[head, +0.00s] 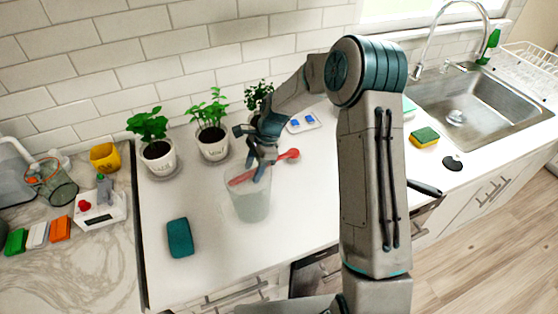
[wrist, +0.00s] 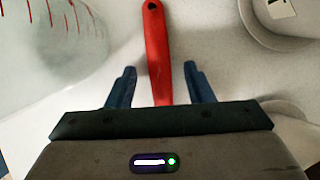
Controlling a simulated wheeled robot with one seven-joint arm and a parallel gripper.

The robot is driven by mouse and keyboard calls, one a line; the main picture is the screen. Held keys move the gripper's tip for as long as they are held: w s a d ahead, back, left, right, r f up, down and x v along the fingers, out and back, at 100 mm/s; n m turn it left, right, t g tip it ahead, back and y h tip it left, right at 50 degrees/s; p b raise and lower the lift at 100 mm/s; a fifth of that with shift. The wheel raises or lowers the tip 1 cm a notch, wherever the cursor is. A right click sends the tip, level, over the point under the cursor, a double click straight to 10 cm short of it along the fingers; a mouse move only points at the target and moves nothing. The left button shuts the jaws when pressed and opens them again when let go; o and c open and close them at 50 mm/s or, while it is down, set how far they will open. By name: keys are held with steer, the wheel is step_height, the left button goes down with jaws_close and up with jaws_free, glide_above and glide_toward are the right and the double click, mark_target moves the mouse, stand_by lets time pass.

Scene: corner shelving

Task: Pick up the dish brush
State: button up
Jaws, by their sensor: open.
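A long red utensil (head: 291,154), which looks like the dish brush, lies on the white counter behind a clear pitcher. Its red handle (wrist: 157,45), with a hole at its end, runs between my fingers in the wrist view and passes out of sight under the gripper body. No bristles can be made out. My gripper (head: 261,174) points down over the middle of the utensil. In the wrist view my gripper (wrist: 159,70) is open, one finger on each side of the handle with a gap to both. The handle is not gripped.
The clear pitcher (head: 250,205) stands close in front of my gripper. Potted plants (head: 212,142) line the wall behind. A small tray with blue pieces (head: 303,122) is at the back right. A teal block (head: 180,238) lies front left; the counter around it is clear.

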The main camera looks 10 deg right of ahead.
jaws_close()
steer(key=shift+r, duration=0.15)
